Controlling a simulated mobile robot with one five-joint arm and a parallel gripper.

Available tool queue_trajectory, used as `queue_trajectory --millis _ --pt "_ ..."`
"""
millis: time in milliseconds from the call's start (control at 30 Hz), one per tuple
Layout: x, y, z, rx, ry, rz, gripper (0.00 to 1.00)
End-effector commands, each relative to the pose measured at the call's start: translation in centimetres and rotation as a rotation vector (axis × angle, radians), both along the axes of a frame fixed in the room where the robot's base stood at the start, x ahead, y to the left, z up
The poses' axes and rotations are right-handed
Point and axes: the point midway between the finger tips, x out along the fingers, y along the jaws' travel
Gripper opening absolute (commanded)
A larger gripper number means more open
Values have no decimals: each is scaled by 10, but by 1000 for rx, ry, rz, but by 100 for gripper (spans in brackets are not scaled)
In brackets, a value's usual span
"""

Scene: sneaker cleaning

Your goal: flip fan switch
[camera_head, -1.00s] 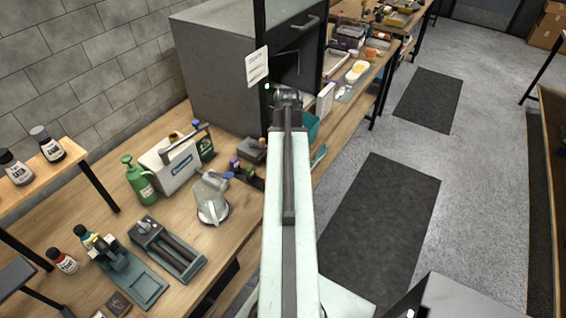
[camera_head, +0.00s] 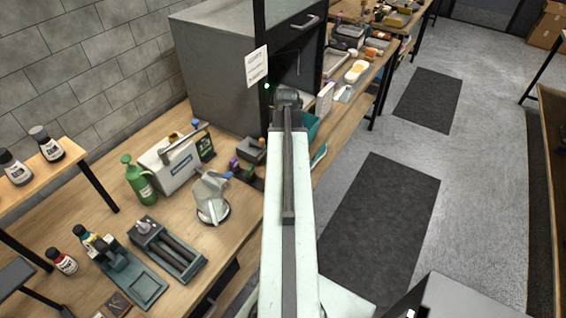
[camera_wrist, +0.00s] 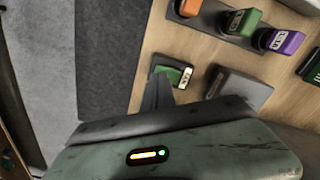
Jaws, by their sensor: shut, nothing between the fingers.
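A grey cabinet (camera_head: 215,75) with a dark open front stands on the bench at the back. A small green light (camera_head: 267,86) shows on its black front edge, below a hanging white paper sign (camera_head: 257,66). I cannot make out the fan switch itself. My arm reaches forward to the cabinet front, and its end is just right of the light; the fingers are hidden there. In the wrist view my gripper (camera_wrist: 158,92) is shut and empty, its dark fingers seen above the bench top. I cannot tell whether it touches the cabinet.
Under the gripper, the wrist view shows a dark grey box (camera_wrist: 240,88), a small green-labelled item (camera_wrist: 172,74) and bottles with orange, green and purple caps. A green spray bottle (camera_head: 139,182) and a white case (camera_head: 170,163) stand left. The floor at right is open, with dark mats.

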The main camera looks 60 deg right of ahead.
Motion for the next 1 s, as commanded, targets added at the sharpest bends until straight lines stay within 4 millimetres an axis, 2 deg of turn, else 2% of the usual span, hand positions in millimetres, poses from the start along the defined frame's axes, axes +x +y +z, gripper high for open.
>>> queue_trajectory --millis 1000 --pt "1 1 -16 0 0 1 0"
